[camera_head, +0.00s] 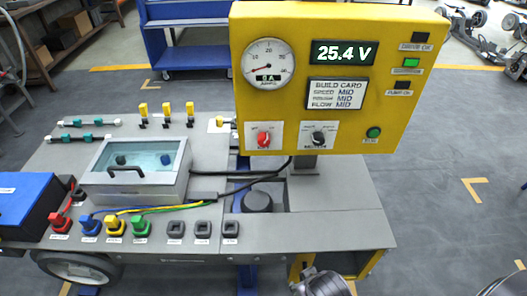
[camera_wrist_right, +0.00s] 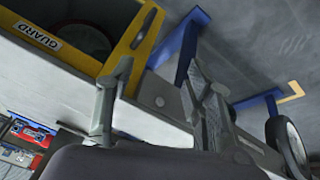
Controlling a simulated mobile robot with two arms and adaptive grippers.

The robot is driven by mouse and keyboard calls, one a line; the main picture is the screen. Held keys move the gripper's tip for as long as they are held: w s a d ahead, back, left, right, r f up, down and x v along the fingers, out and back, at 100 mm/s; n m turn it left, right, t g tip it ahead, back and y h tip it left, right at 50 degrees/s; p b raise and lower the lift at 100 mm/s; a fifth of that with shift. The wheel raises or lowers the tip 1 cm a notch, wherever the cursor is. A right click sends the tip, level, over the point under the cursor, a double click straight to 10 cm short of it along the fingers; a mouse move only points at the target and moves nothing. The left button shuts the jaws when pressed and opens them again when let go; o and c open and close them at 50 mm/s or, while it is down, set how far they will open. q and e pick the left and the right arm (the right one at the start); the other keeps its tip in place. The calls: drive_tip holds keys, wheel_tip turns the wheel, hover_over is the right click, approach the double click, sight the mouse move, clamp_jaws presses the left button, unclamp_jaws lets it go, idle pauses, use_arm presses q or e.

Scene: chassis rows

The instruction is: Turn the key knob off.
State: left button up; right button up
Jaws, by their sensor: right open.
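A yellow control panel (camera_head: 395,22) stands upright over the grey cart. The plate labels are too small to read surely, so I cannot tell which is the key knob. My right gripper (camera_head: 320,284) is at the bottom edge of the head view, well below the panel. In the right wrist view, its two fingers (camera_wrist_right: 162,95) are apart with nothing between them. My left gripper is not in view.
The panel has a gauge (camera_head: 268,63), a display reading 25.4 V (camera_head: 342,52) and a green button (camera_head: 374,132). The grey cart (camera_head: 340,228) carries a clear-lidded box (camera_head: 135,185), coloured plugs and cables. A yellow part marked GUARD (camera_wrist_right: 40,36) is near the right gripper.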

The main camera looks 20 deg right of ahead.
drive_tip(key=w+a+r+m+t+h, duration=0.1)
drive_tip(key=w+r+m+t+h, duration=0.2)
drive_tip(key=r, duration=0.4)
drive_tip(key=w+r+t+h, duration=0.1)
drive_tip(key=w+r+t, duration=0.3)
drive_tip(key=w+r, duration=0.3)
drive_tip(key=t, duration=0.6)
approach(264, 143)
drive_tip(key=shift+m, duration=0.4)
drive_tip(key=p+x, duration=0.4)
drive_tip(key=x, duration=0.3)
drive_tip(key=shift+w+r, duration=0.1)
drive_tip(key=shift+w, duration=0.25)
drive_tip(key=shift+w+d, duration=0.25)
drive_tip(key=shift+w, duration=0.35)
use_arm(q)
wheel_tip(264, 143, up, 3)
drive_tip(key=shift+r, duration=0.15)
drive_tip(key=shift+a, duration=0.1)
use_arm(e)
drive_tip(key=shift+c, duration=0.4)
clamp_jaws()
